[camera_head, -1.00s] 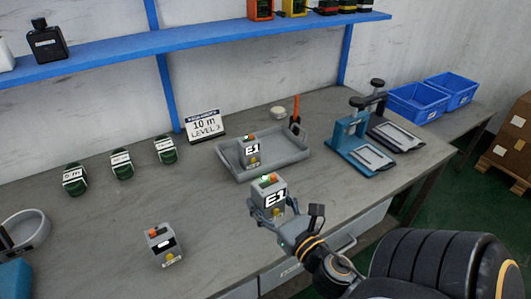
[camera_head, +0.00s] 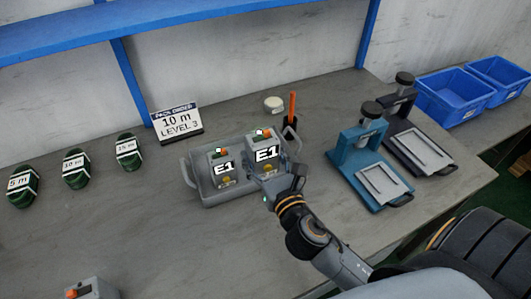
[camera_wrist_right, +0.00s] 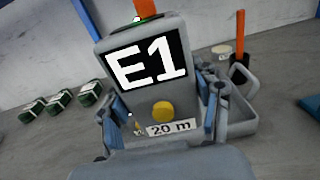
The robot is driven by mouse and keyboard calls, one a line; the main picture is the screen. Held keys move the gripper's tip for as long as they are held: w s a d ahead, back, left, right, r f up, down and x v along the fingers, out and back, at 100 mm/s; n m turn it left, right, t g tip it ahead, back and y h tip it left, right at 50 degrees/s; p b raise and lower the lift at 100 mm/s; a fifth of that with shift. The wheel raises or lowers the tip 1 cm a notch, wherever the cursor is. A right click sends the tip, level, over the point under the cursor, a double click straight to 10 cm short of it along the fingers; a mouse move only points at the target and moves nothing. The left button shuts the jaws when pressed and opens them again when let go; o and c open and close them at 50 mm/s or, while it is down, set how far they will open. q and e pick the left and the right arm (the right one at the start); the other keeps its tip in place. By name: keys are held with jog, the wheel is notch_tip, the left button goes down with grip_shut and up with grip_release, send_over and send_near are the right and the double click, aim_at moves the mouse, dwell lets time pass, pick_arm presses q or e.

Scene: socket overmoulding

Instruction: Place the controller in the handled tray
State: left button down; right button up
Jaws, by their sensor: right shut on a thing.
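The controller (camera_head: 266,152) is a grey box marked E1 with an orange and green top; in the right wrist view (camera_wrist_right: 148,65) it also shows a yellow button and a "20 m" label. My right gripper (camera_head: 268,173) is shut on its lower part and holds it over the right half of the handled tray (camera_head: 208,199). I cannot tell whether its base touches the tray floor. A second E1 controller (camera_head: 222,168) stands in the tray's left half, close beside the held one. My left gripper is not in view.
A third grey box (camera_head: 92,289) is cut off at the bottom left. Several green coils (camera_head: 75,168) stand at left, with a "10 m LEVEL 3" sign (camera_head: 177,122) behind the tray. A blue press (camera_head: 368,165) and a dark press (camera_head: 415,125) stand right. An orange-handled tool (camera_head: 292,108) is behind the tray.

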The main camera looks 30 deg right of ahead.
jog(key=w+d+f, duration=0.2)
jog(key=w+d+f+b, duration=0.1)
jog(key=w+d+f, duration=0.1)
jog(key=w+f, duration=0.1)
jog(key=w+d+f+b, duration=0.1)
jog(key=w+f, duration=0.1)
jog(key=w, duration=0.1)
jog(key=shift+d+f, duration=0.15)
jog(key=shift+d, duration=0.25)
jog(key=shift+w+d+f, duration=0.2)
jog(key=shift+w+f, duration=0.05)
jog(key=shift+f, duration=0.2)
jog(key=f+b, duration=0.2)
jog(key=f, duration=0.1)
jog(key=shift+w+d+f, duration=0.2)
jog(key=shift+f, duration=0.1)
